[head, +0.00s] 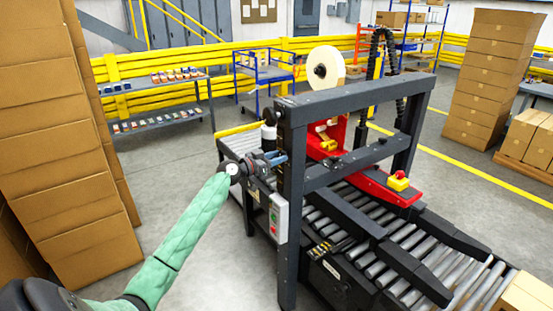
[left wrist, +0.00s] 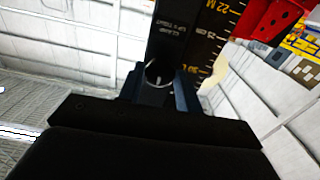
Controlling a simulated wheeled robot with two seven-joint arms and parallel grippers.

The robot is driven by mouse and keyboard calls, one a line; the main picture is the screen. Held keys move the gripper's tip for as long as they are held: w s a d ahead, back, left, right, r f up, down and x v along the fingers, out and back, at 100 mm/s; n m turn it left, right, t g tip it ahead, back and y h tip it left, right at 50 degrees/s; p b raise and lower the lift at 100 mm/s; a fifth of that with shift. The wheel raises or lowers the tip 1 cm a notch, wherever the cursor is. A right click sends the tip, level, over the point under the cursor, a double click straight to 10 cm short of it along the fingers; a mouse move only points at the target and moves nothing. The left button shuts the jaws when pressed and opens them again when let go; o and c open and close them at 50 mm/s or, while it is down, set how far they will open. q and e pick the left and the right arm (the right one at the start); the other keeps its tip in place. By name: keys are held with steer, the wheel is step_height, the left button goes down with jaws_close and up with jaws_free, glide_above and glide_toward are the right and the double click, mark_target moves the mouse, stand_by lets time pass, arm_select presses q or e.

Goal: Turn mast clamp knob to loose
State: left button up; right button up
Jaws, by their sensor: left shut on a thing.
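The mast clamp knob (left wrist: 158,75) is a dark round knob with a light pointer line, seen in the left wrist view. It sits on a black mast plate (left wrist: 178,30) with small upside-down lettering and a yellow-marked scale. My left gripper (left wrist: 160,84) is shut on the knob, one finger on each side of it. In the head view my left gripper (head: 277,158) reaches the side of the dark machine frame (head: 292,200), and the knob is too small to make out there. My right gripper is not in view.
A control box (head: 279,217) with green and red buttons hangs below my left gripper. The red carriage (head: 330,140) and roller conveyor (head: 400,265) lie to the right. Tall carton stacks (head: 60,130) stand at the left. Open floor lies in front of the machine.

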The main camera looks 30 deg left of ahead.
arm_select(q)
steer(key=n+b, duration=0.3)
steer(key=n, duration=0.5)
steer(key=shift+r, duration=0.1)
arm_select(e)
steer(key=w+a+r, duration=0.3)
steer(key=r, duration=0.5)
arm_select(q)
steer(key=shift+n, duration=0.9)
steer(key=shift+r+n, duration=0.1)
steer(key=shift+n, duration=0.8)
steer(key=shift+n+p, duration=0.4)
steer(key=shift+n, duration=0.1)
steer(key=n+p, duration=0.1)
steer(key=n, duration=0.2)
steer(key=shift+n+p, duration=0.65)
steer(key=shift+n, duration=0.45)
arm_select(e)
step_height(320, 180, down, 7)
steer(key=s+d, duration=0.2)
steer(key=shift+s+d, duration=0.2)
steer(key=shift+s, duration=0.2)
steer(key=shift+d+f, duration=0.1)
